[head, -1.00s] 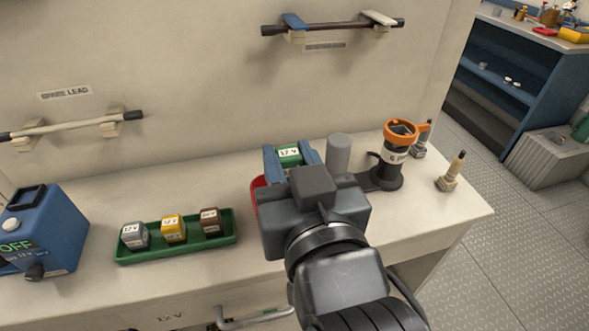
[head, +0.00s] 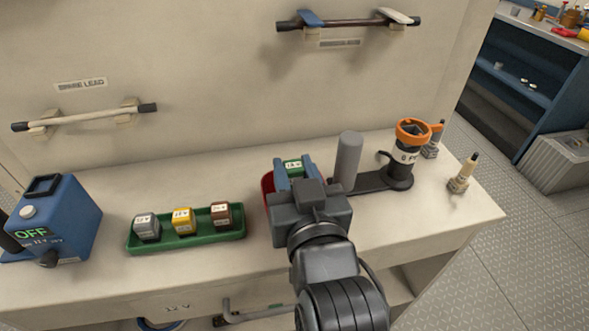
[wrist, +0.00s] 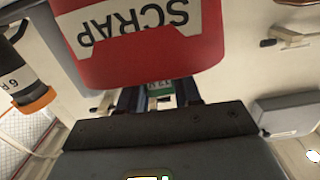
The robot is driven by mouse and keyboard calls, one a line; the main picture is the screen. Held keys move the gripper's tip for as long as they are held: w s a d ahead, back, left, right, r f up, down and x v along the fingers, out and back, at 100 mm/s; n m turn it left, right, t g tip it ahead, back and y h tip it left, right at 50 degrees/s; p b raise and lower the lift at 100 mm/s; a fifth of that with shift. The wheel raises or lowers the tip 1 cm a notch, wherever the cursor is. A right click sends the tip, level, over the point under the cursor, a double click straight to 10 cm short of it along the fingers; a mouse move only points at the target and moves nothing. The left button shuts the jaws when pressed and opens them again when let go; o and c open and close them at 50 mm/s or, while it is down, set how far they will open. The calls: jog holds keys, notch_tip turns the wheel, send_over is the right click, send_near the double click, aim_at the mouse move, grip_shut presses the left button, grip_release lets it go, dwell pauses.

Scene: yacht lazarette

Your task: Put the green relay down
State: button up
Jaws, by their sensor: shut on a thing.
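The green relay (head: 292,168) with a white label is clamped between the blue fingers of my gripper (head: 295,170) in the head view. My gripper is shut on it. In the wrist view the relay (wrist: 160,87) shows between the fingers, beside the red bin marked SCRAP (wrist: 145,50). In the head view only a sliver of the red bin (head: 267,188) shows at the left of my gripper; my wrist hides the rest. Whether the relay touches anything below it cannot be told.
A green tray (head: 190,244) with grey, yellow and brown relays lies left of my gripper. A blue box reading OFF (head: 60,215) stands at far left. Right are a grey cylinder (head: 348,160) and an orange-topped device (head: 405,155). Bare bench lies in front of the tray.

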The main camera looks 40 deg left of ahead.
jog(key=shift+f, duration=0.4)
jog(key=shift+f+b, duration=0.2)
jog(key=shift+b, duration=0.2)
jog(key=o, duration=1)
jog(key=shift+r+p, duration=0.4)
jog(key=shift+r, duration=0.1)
jog(key=shift+s+d+r, duration=0.1)
jog(key=shift+s+d, duration=0.1)
jog(key=shift+d, duration=0.1)
jog(key=b+v, duration=0.1)
jog(key=v, duration=1)
jog(key=shift+s+d+r, duration=0.1)
jog(key=shift+s, duration=0.1)
